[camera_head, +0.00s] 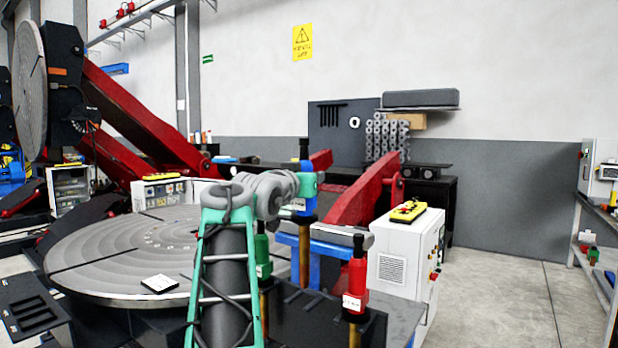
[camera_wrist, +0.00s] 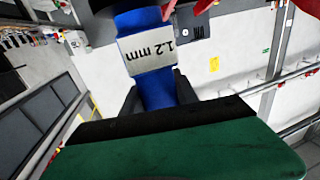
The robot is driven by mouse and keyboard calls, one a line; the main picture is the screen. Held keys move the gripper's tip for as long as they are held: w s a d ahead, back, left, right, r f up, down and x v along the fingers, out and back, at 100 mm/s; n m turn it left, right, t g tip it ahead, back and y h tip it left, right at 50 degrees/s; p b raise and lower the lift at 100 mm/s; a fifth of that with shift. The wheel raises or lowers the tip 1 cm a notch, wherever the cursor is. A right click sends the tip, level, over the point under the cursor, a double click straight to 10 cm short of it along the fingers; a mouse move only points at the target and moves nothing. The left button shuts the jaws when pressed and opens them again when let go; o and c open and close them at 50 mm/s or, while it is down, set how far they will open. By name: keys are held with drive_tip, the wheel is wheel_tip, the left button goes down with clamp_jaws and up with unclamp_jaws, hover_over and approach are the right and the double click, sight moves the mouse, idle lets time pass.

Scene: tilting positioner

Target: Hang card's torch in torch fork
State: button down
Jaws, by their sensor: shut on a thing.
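A blue torch (camera_head: 307,184) with a black top and a brass-coloured lower part is upright in my gripper (camera_head: 290,184). It stands higher than the two other torches. In the wrist view the blue torch (camera_wrist: 156,88) sits between my gripper's dark fingers (camera_wrist: 158,92), and its label reads "1.2 mm". A green torch (camera_head: 262,252) and a red torch (camera_head: 357,277) stand upright at the dark bench; my arm partly hides the green one. The white card (camera_head: 159,283) lies on the round table; its print is too small to read. I cannot make out the torch fork.
The large grooved round table (camera_head: 110,262) lies at left. The dark bench (camera_head: 395,318) is in front. A white cabinet (camera_head: 400,255) with a yellow pendant (camera_head: 408,211) stands right of the torches, and red beams (camera_head: 365,195) rise behind. Floor at right is clear.

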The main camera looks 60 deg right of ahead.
drive_tip(key=shift+f+b, duration=6.75)
drive_tip(key=shift+f, duration=0.8)
drive_tip(key=w+a+b, duration=0.1)
drive_tip(key=a+b, duration=0.2)
drive_tip(key=a, duration=0.8)
drive_tip(key=shift+w, duration=0.4)
